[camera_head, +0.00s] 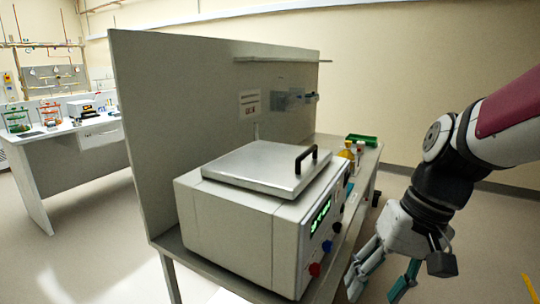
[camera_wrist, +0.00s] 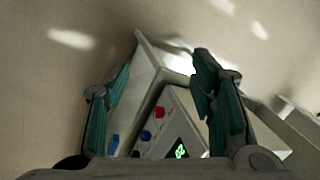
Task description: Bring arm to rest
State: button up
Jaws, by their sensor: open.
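My gripper (camera_head: 383,274) hangs at the lower right of the head view, pointing down, beside the front of the bench and right of a white boxy instrument. It is open and nothing shows between its fingers. In the wrist view my gripper (camera_wrist: 160,100) has its two green-padded fingers spread wide. Between and beyond them lies the instrument's front panel (camera_wrist: 165,135) with red and blue knobs and a green display. My arm comes in from the right edge of the head view.
The instrument (camera_head: 235,220) has a metal lid (camera_head: 265,170) with a black handle. It stands on a bench with a tall grey back panel (camera_head: 180,130). A green tray (camera_head: 362,140) lies at the bench's far end. Another bench (camera_head: 70,150) is at the left. Floor right of the bench is open.

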jog(key=s+d+r+t+h+p, duration=0.1)
jog(key=s+r+t, duration=0.1)
jog(key=s+r, duration=0.2)
jog(key=s+d+r+n+t+h+p, duration=0.1)
jog(key=s+r+h+p, duration=0.1)
jog(key=s, duration=0.6)
jog(key=shift+s+d+r+t, duration=0.2)
jog(key=shift+d+r+t, duration=0.2)
jog(key=shift+r, duration=0.45)
